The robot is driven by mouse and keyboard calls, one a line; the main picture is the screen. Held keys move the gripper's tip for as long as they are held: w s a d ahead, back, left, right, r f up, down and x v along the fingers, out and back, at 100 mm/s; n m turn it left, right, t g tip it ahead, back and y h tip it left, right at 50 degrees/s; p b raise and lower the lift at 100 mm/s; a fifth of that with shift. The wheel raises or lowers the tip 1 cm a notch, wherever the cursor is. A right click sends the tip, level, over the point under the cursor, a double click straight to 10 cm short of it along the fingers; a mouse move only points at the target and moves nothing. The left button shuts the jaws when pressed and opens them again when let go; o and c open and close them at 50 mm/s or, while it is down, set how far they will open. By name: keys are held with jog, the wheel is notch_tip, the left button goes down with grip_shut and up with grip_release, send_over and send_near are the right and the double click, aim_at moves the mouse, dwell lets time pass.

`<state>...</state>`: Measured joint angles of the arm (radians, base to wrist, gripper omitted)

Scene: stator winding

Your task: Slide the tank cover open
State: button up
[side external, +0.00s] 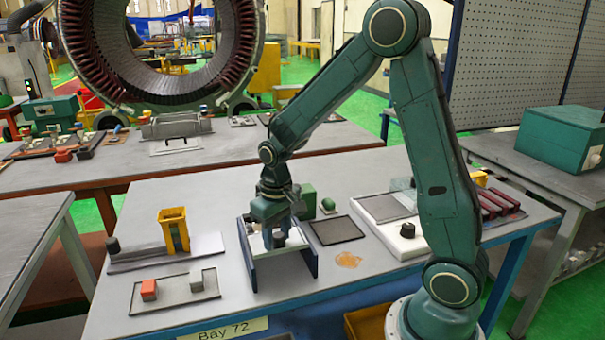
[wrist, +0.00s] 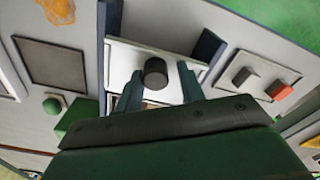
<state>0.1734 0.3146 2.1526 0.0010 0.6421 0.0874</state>
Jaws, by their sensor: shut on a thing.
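A dark round knob (wrist: 155,73) stands up from the cover. My gripper (side external: 273,240) reaches down over the tank from above. In the wrist view its two green fingers (wrist: 159,80) stand on either side of the knob, shut on it. In the side view my gripper hides the knob and much of the cover.
A dark flat mat (side external: 336,230) and a green domed button (side external: 328,205) lie right of the tank. A tray with red and grey blocks (side external: 174,291) and a yellow holder (side external: 173,230) stand left. An orange stain (side external: 348,260) marks the bench.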

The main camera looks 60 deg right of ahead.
aim_at(281, 249)
jog(key=shift+s+a+f, duration=0.25)
jog(key=shift+s+f, duration=0.1)
jog(key=shift+s, duration=0.15)
jog(key=shift+s+a+f, duration=0.25)
jog(key=shift+s+f, duration=0.05)
jog(key=shift+s, duration=0.15)
jog(key=o, duration=0.5)
jog(key=shift+r, duration=0.1)
jog(key=shift+w+r, duration=0.2)
jog(key=shift+r, duration=2.8)
jog(key=shift+r, duration=0.1)
